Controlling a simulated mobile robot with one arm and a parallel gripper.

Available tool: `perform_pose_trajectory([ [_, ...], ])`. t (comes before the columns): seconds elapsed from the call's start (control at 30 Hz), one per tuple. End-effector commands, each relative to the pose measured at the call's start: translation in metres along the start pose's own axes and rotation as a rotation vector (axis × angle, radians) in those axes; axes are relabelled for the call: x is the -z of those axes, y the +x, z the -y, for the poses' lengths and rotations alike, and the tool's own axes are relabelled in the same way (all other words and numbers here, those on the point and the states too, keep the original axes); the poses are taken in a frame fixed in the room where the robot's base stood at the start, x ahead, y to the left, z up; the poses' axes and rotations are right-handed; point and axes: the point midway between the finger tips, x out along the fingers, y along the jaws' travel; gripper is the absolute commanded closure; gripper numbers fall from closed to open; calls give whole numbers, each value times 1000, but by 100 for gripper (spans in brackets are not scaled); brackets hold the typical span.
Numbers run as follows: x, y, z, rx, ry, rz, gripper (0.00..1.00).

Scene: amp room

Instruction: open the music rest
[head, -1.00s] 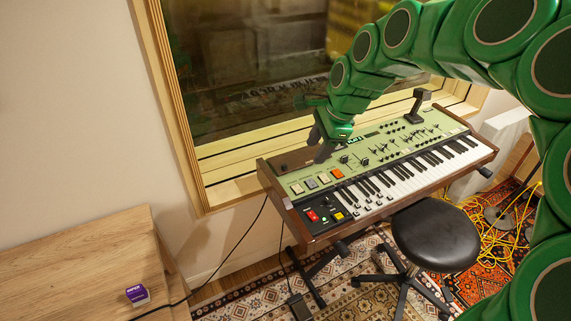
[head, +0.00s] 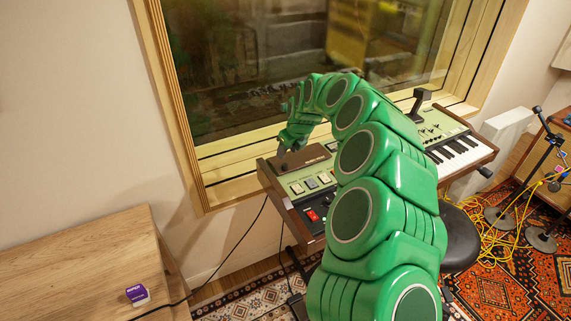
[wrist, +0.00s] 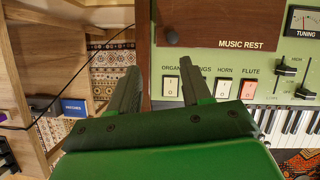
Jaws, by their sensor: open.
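The music rest is a dark brown wooden panel (head: 308,156) at the upper left of the green keyboard (head: 432,124). In the wrist view the music rest (wrist: 235,22) carries the words MUSIC REST and lies flat, with a small dark round knob (wrist: 172,38) near its left edge. My gripper (head: 283,153) is over the left end of the panel in the head view. In the wrist view my gripper (wrist: 161,72) is open and empty, its fingers apart below the knob. Its exact height above the panel cannot be told.
Organ, strings, horn and flute switches (wrist: 222,88) lie near the right finger. A window (head: 250,60) stands behind the keyboard. A wooden table (head: 80,260) with a small purple box (head: 137,294) is at left. A black stool (head: 460,240) is partly behind my arm.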

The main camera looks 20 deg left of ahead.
Motion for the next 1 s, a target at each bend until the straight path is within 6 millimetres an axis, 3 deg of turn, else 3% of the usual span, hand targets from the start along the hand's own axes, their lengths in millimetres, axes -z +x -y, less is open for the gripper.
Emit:
perform_pose_trajectory([
  [0.13, 0, 23, 10, 42, 114, -5, 52],
  [0.3, 0, 34, 16, 65, 176, -6, 52],
  [0.57, 0, 45, 17, 68, 183, -4, 52],
  [1.0, 1, 82, 20, 69, 182, -4, 52],
])
